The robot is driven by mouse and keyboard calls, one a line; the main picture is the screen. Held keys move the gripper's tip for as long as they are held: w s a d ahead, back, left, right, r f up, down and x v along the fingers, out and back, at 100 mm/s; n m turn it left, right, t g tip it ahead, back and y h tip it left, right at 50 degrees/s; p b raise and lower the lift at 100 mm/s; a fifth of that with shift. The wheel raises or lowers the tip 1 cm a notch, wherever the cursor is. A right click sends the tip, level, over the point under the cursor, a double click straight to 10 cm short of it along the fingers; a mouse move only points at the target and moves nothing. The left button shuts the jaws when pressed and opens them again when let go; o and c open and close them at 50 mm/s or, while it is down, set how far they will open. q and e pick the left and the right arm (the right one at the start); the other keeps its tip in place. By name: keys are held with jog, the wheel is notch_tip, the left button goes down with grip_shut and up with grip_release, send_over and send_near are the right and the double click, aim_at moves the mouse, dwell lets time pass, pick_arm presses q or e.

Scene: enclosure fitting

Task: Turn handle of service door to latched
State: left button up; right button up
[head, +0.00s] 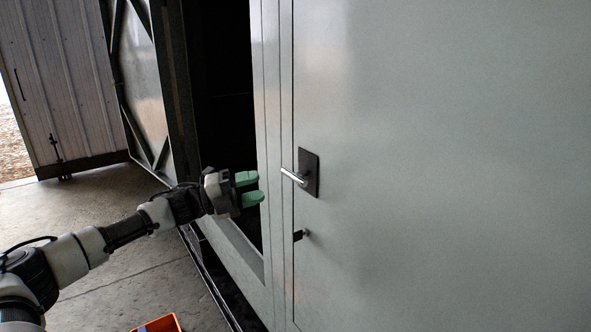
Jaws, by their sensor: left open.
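The service door (430,180) is a large pale grey-green panel filling the right of the head view. Its handle (295,178) is a short silver lever on a dark rectangular plate, pointing left towards the door's left edge and roughly level. My left gripper (259,188) has green fingertips and is open and empty. It appears just left of the handle in the picture, in front of a dark opening and the frame, with a gap between fingers and lever. Whether the latch is engaged cannot be told. My right gripper is not in view.
Below the handle is a small dark lock fitting (300,235). A dark opening (225,110) lies left of the door frame, with a braced open panel (142,80) beyond. An orange bin (160,324) sits on the floor at the bottom. Concrete floor at left is clear.

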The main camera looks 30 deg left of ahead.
aim_at(289, 176)
pick_arm(q)
jog(key=p+x, duration=0.4)
jog(key=x, duration=0.4)
jog(key=shift+w+a+r, duration=0.1)
jog(key=shift+r, duration=0.1)
jog(key=shift+w+d, duration=0.45)
jog(key=shift+d, duration=0.05)
jog(key=shift+f, duration=0.1)
jog(key=shift+c, duration=0.2)
grip_shut()
